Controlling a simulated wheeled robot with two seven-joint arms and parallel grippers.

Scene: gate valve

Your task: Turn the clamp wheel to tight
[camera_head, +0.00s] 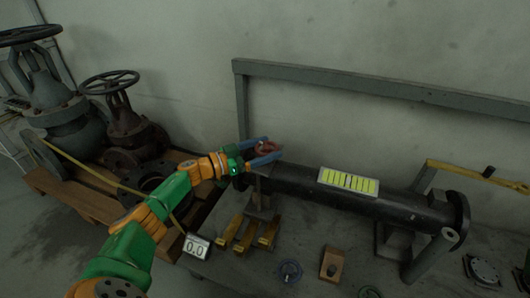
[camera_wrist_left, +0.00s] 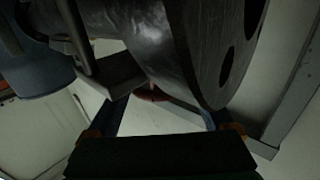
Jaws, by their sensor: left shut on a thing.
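The clamp wheel (camera_head: 267,148) is small and red, at the left end of a dark pipe (camera_head: 296,184). My left gripper (camera_head: 272,152) reaches it from the left, with its blue fingers on either side of the wheel, shut on it. In the left wrist view only a bit of the red wheel (camera_wrist_left: 153,94) shows, between the spread blue fingers and behind the pipe's flange (camera_wrist_left: 178,50). The rest of the wheel is hidden there. My right gripper is in neither view.
A yellow-green panel (camera_head: 347,182) lies on the pipe. Yellow brackets (camera_head: 267,235), a wooden block (camera_head: 332,264) and a blue ring (camera_head: 289,271) are below. A grey rail (camera_head: 380,89) runs behind. Large valves (camera_head: 62,125) stand on a wooden pallet (camera_head: 70,197) at left. A display reads 0.0 (camera_head: 195,247).

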